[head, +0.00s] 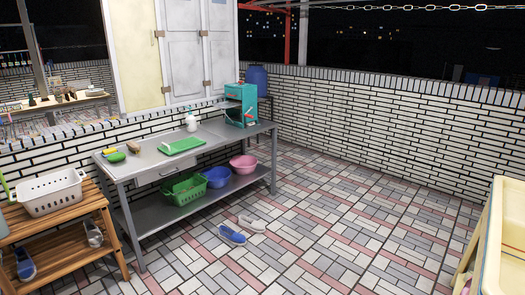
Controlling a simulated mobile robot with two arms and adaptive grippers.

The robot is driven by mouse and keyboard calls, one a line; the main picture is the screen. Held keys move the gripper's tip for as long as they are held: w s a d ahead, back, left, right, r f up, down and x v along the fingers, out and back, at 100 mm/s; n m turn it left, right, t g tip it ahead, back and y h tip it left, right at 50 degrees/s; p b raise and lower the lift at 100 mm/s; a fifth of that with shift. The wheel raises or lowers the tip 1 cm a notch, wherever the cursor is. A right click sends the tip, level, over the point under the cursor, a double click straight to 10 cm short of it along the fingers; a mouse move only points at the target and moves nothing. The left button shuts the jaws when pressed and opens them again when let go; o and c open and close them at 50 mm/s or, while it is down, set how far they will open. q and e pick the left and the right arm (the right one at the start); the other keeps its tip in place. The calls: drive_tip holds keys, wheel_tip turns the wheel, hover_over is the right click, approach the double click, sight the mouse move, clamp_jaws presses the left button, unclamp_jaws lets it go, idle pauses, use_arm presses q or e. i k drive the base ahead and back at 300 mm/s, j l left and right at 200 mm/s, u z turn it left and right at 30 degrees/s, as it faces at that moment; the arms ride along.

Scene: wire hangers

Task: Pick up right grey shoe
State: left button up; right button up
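A light grey shoe (252,223) lies on the tiled floor in front of the metal table. A blue shoe (231,235) lies just left of it, very close to it. Another greyish shoe (93,233) is on the lower shelf of the wooden rack at the left, partly hidden by the rack's frame. A second blue shoe (25,264) is on that rack further left. I cannot tell from shape which grey shoe is a right one. Neither of my grippers shows in the head view.
The metal table (229,135) holds a green tray (182,146), and its lower shelf bears a green basket (184,190), a blue basin (218,177) and a pink basin (243,164). The wooden rack (50,253) carries a white basket (51,193).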

sight(257, 228)
drive_tip(key=i, duration=2.65)
drive_tip(key=i+l+z, duration=0.05)
drive_tip(key=l, duration=0.1)
